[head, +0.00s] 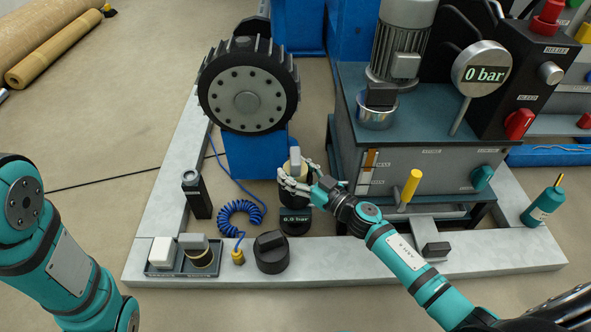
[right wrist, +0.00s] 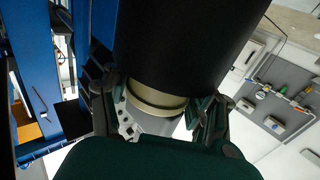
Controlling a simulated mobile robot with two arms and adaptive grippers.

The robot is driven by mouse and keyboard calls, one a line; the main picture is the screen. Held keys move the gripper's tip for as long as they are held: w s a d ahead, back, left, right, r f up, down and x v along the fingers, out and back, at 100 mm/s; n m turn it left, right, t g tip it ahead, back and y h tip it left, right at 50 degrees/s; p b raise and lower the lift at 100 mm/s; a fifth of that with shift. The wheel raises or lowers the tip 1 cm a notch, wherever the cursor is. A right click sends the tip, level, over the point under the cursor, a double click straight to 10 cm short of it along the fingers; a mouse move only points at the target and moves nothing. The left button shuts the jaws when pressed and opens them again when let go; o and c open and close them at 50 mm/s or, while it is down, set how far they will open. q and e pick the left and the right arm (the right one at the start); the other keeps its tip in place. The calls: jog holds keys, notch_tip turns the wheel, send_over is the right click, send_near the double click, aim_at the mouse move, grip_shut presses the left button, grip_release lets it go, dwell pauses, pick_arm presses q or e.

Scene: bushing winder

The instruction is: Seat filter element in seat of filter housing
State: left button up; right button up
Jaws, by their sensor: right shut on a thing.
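The filter element (head: 295,158) is in my right gripper (head: 295,182), its grey top piece standing above the fingers. In the right wrist view it shows a cream band (right wrist: 156,100) and a grey part between the two fingers of my right gripper (right wrist: 160,118), beside a large black cylinder. I cannot tell whether that cylinder is part of the element or the housing. A dark round body marked 0.0 bar (head: 294,222), apparently the filter housing, is just below the gripper. The seat is hidden, so contact cannot be told. My left gripper is out of view.
A tray (head: 160,271) at front left holds a white block and a grey-topped cylinder (head: 200,252). A black lid-like piece (head: 271,254), blue coiled hose (head: 240,214) and black canister (head: 196,194) stand nearby. The pump bench (head: 430,165) is close on the right.

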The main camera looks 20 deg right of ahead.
jog(key=shift+s+f, duration=0.2)
jog(key=shift+f, duration=0.6)
jog(key=o, duration=1.4)
jog(key=shift+a, duration=0.15)
jog(key=shift+d+r+v, duration=0.1)
jog(key=shift+r+v, duration=0.2)
jog(key=shift+v, duration=1.65)
jog(key=shift+d+r+v, duration=0.15)
jog(key=shift+r+v, duration=0.1)
jog(key=shift+v, duration=1.65)
jog(key=shift+d+r+v, duration=0.1)
jog(key=shift+r+v, duration=0.2)
jog(key=shift+v, duration=1.65)
jog(key=shift+w, duration=0.2)
